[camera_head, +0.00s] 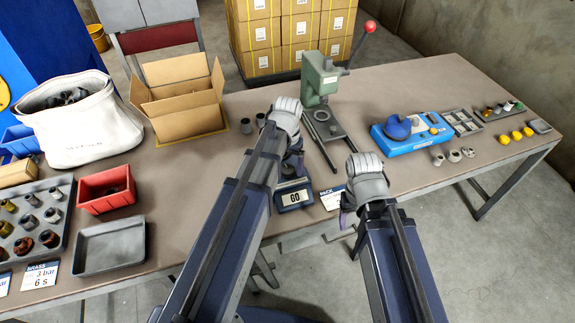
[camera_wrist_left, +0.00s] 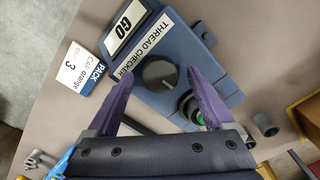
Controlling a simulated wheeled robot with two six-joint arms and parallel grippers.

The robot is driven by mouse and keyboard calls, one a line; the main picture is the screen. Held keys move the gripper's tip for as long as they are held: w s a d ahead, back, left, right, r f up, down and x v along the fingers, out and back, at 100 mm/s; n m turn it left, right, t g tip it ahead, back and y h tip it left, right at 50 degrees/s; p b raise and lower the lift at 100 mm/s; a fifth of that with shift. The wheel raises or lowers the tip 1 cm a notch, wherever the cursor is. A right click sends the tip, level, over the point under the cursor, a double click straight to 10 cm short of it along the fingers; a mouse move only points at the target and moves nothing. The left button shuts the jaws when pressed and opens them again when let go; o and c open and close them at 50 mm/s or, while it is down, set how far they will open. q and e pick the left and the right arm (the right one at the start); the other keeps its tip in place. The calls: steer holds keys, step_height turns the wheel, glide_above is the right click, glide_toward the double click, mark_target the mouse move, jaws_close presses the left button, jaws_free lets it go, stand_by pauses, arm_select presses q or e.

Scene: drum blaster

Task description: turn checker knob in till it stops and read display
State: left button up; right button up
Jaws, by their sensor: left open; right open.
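The blue thread checker (camera_head: 292,183) stands near the table's front edge, partly hidden by my left arm. My left gripper (camera_wrist_left: 160,77) is open, one purple finger on each side of the knob, with visible gaps. A dark ringed fitting with a green spot (camera_wrist_left: 195,108) sits beside the knob, partly behind a finger. My right gripper (camera_head: 347,212) is open and empty at the front edge, right of the checker.
A PACK card (camera_head: 332,198) lies right of the checker. A green press (camera_head: 318,80) stands behind it. A blue device (camera_head: 410,133) and small parts are at right. A cardboard box (camera_head: 185,105), red bin (camera_head: 105,190) and grey tray (camera_head: 110,247) are left.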

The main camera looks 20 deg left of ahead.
mark_target(287, 169)
arm_select(q)
step_height(287, 169, up, 8)
steer(key=p, duration=0.7)
steer(key=shift+f, duration=0.15)
arm_select(e)
step_height(287, 169, up, 8)
steer(key=shift+f, duration=0.2)
